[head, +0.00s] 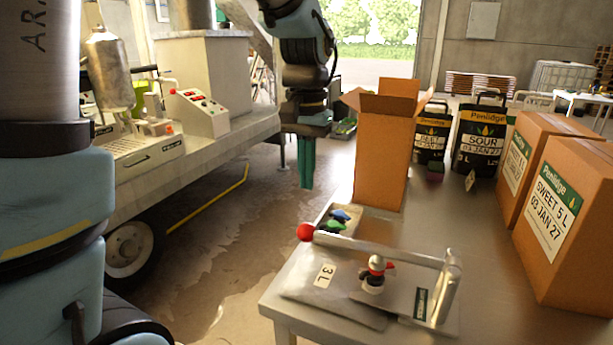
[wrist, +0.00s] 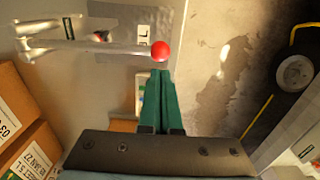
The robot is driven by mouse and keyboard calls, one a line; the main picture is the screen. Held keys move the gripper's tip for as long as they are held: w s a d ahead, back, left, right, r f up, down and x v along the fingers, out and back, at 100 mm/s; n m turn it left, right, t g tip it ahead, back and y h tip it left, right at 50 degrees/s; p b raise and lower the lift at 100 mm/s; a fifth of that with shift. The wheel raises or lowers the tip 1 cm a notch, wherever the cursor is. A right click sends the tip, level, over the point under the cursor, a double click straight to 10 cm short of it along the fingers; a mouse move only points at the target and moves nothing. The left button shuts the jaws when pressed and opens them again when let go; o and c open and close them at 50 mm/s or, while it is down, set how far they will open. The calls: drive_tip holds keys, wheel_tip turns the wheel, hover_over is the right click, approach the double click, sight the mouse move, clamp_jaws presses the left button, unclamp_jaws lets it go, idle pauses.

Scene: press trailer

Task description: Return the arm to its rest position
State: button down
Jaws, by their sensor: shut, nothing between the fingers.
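My gripper (head: 306,162) hangs from my arm, fingers pointing down, in the head view. Its two green fingers are together with nothing between them. It is in the air left of the open tall cardboard box (head: 380,152), apart from it. In the wrist view the closed fingers (wrist: 160,75) show just below the red ball (wrist: 160,51) of the lever on the table. My upper arm fills the left side of the head view.
A metal table (head: 460,215) carries a lever press (head: 405,290), a flat silver "3L" bag (head: 325,285), and a small tray of coloured caps (head: 338,220). Labelled boxes (head: 560,225) stand at right. A trailer (head: 210,150) with a control box (head: 196,110) stands at left, with open floor between.

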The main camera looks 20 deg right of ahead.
drive_tip(key=shift+r+p, duration=0.45)
drive_tip(key=shift+r, duration=0.5)
drive_tip(key=a+f+n, duration=0.3)
drive_tip(key=a+f, duration=0.1)
drive_tip(key=a, duration=0.8)
drive_tip(key=w+a+f+n+t, duration=0.1)
drive_tip(key=a+f+n, duration=0.3)
drive_tip(key=a, duration=0.9)
drive_tip(key=shift+a+f+t, duration=0.15)
drive_tip(key=shift+f+t, duration=0.15)
drive_tip(key=shift+f, duration=0.25)
drive_tip(key=shift+w, duration=0.1)
